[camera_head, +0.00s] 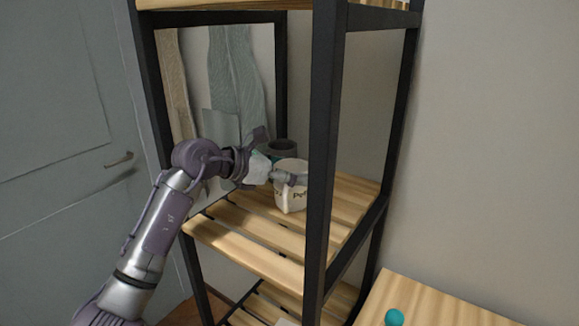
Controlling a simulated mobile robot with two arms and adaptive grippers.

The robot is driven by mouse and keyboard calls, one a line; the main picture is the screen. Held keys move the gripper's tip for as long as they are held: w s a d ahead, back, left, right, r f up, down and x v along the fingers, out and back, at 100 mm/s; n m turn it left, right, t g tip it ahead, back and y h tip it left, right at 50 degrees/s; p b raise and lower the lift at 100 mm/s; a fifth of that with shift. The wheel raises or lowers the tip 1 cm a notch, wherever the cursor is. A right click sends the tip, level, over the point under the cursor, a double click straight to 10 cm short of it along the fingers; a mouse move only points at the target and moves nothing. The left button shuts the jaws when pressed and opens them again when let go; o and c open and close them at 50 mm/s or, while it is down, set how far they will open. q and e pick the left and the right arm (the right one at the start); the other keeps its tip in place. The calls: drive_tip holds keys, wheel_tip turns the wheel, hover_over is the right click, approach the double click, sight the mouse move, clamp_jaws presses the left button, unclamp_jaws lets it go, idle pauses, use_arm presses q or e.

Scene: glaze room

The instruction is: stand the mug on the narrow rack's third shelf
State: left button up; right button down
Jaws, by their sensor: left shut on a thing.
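A cream mug (291,200) with dark lettering is inside the narrow rack (319,150), over a slatted wooden shelf (247,243). It looks upright. My left gripper (284,177) reaches in from the left and is shut on the mug near its upper left side. The mug's bottom is at or just above the slats; I cannot tell whether it touches. The front black post stands just right of the mug. My right gripper is not in view.
Black posts frame the rack, with a shelf (262,297) below and another (240,5) above. Cloths (234,75) hang behind. A wooden top (440,302) with a teal ball (394,317) is at lower right. Slats at front are clear.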

use_arm(q)
drive_tip(key=shift+f, duration=0.15)
drive_tip(key=o, duration=1.1)
drive_tip(key=shift+o, duration=0.9)
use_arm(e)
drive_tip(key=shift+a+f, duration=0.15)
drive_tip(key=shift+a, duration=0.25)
